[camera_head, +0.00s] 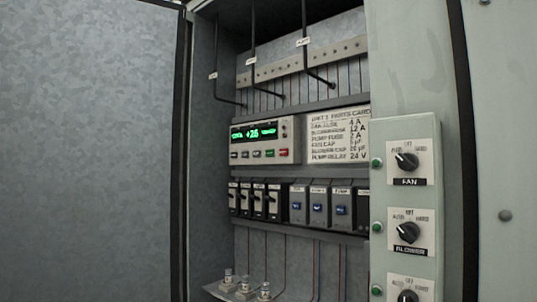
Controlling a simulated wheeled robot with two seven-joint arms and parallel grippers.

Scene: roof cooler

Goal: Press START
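A pale controller panel (292,142) is mounted inside the open cabinet, in the head view left of centre. Its dark display (254,132) shows green characters. Neither of my grippers is in view, and nothing covers the panel.
Right of the panel is a parts card (339,135). Below are breakers and relays (319,206). A switch panel (407,127) with a FAN knob (407,161) and BLOWER knob (408,232) stands forward at right. Black rods (304,42) hang above. Left is a grey metal door (90,150).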

